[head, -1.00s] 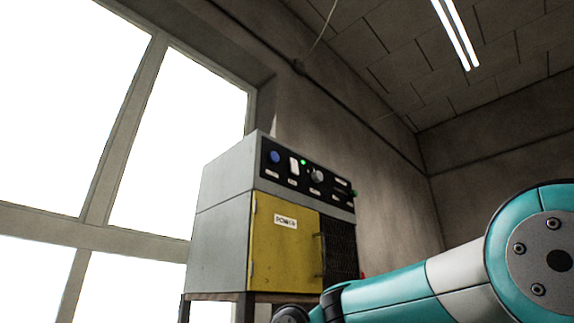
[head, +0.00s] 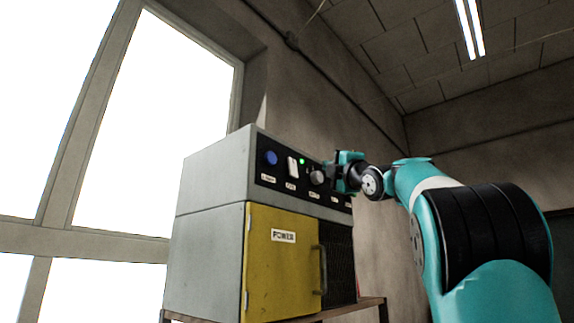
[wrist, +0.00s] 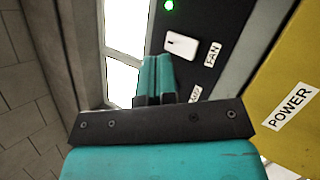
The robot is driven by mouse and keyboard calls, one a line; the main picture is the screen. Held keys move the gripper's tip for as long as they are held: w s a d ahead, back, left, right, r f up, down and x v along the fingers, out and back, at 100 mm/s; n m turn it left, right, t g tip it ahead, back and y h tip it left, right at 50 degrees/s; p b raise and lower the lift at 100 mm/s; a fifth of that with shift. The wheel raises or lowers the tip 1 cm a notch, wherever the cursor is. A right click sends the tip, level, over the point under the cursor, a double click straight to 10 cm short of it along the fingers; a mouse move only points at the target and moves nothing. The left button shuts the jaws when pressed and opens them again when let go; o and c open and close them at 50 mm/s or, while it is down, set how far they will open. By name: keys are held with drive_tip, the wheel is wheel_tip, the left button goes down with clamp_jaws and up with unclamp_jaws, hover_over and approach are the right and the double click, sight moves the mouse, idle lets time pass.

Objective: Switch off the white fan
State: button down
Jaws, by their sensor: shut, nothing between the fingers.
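A white rocker switch (head: 292,167) sits on the black control panel of a grey cabinet, between a blue button (head: 271,158) and a dark knob (head: 317,177). In the wrist view the white switch (wrist: 181,45) has a FAN label (wrist: 212,54) beside it. I cannot tell which way the switch is tipped. A green light (head: 302,161) glows near it. My gripper (head: 331,170) is in front of the panel, to the right of the switch. Its teal fingers (wrist: 157,60) are shut and empty, and appear just beside the switch in the wrist view; contact is not visible.
The cabinet (head: 212,195) stands on a wooden-topped stand (head: 352,308). Below the panel is a yellow door (head: 283,268) with a POWER label and a handle. A dark grille is to its right. Windows are at the left, a bare wall behind.

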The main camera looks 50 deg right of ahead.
drive_tip(key=shift+s+d+r+n+t+h, duration=0.15)
drive_tip(key=shift+s+r+n, duration=0.15)
drive_tip(key=shift+r, duration=0.3)
drive_tip(key=shift+s+d+r+n+t+h, duration=0.15)
drive_tip(key=shift+s+r+n, duration=0.1)
drive_tip(key=shift+r, duration=0.3)
drive_tip(key=shift+w+a, duration=0.1)
drive_tip(key=shift+a, duration=0.05)
drive_tip(key=p, duration=0.2)
approach(297, 166)
wheel_tip(297, 166, up, 3)
drive_tip(key=w+d, duration=0.1)
drive_tip(key=w, duration=0.1)
drive_tip(key=shift+w+d+f, duration=0.1)
drive_tip(key=shift+w+d, duration=0.1)
drive_tip(key=shift+w, duration=0.45)
drive_tip(key=shift+w, duration=0.1)
idle(0.5)
drive_tip(key=shift+w, duration=0.3)
